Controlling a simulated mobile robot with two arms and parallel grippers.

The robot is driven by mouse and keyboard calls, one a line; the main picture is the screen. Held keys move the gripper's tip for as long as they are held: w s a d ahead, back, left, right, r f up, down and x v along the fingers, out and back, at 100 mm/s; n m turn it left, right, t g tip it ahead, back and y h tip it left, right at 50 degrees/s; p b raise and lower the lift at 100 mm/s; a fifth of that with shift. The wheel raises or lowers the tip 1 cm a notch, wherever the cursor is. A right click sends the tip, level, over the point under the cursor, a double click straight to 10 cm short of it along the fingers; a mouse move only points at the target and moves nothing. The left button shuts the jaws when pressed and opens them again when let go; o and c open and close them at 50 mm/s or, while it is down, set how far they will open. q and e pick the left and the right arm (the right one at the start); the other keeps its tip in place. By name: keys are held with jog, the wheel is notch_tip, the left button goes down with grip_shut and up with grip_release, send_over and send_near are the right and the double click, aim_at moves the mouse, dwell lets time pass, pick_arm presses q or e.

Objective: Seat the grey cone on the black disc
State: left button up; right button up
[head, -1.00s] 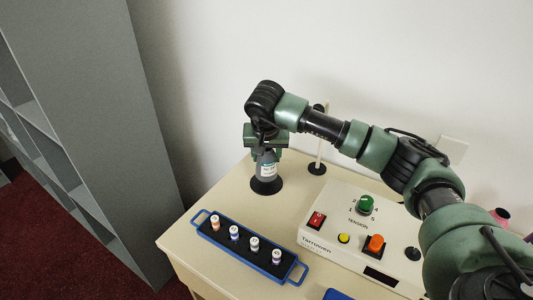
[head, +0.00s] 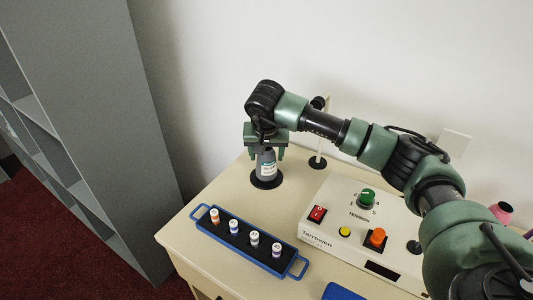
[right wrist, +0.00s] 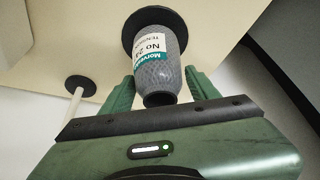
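The grey cone (head: 267,164), with a white and teal label, stands upright on the black disc (head: 266,181) near the counter's back left. In the right wrist view the cone (right wrist: 158,72) has its narrow end toward me, and the black disc (right wrist: 155,20) shows around its wide base. My right gripper (head: 266,156) is above the cone, with one finger on each side. In the head view a gap shows between the fingers and the cone, so it looks open. The fingers also show in the right wrist view (right wrist: 158,80). My left gripper is not in view.
A blue tray (head: 292,273) with several small spools lies in front. A control box (head: 333,221) with knobs and buttons stands at right. A white post on a black base (head: 318,162) stands just behind and right of the cone. Grey shelving (head: 95,110) is at left.

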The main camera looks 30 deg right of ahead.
jog(key=shift+o, duration=0.3)
jog(key=b+v, duration=0.1)
jog(key=v, duration=0.7)
jog(key=shift+f, duration=0.15)
dwell(0.4)
